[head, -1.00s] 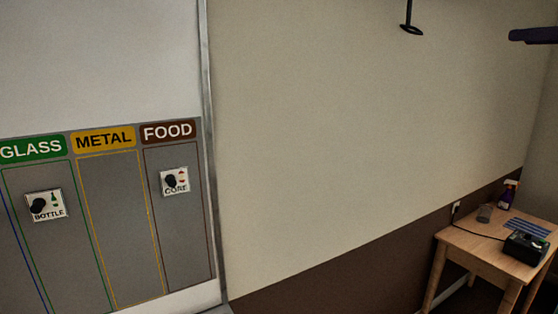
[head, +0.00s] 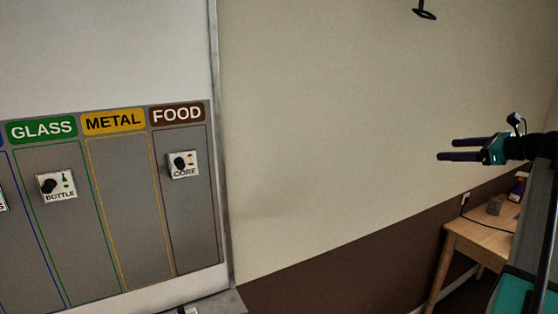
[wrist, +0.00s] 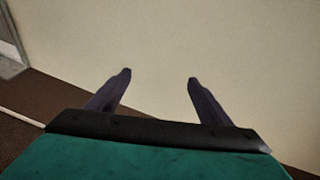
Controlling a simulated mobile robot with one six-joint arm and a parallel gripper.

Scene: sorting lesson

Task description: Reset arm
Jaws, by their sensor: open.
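My gripper (head: 440,149) is at the right of the head view, in front of the beige wall and above the small wooden table. Its two dark fingers point left and are apart with nothing between them. In the wrist view my gripper (wrist: 160,80) also shows open and empty, with only the wall beyond its fingertips. My arm runs off the right edge of the head view.
A whiteboard at the left holds a sorting panel with GLASS, METAL and FOOD columns. A BOTTLE card (head: 57,186) is under GLASS and a CORE card (head: 183,164) under FOOD. A wooden table (head: 480,236) stands at the lower right, partly hidden by my arm.

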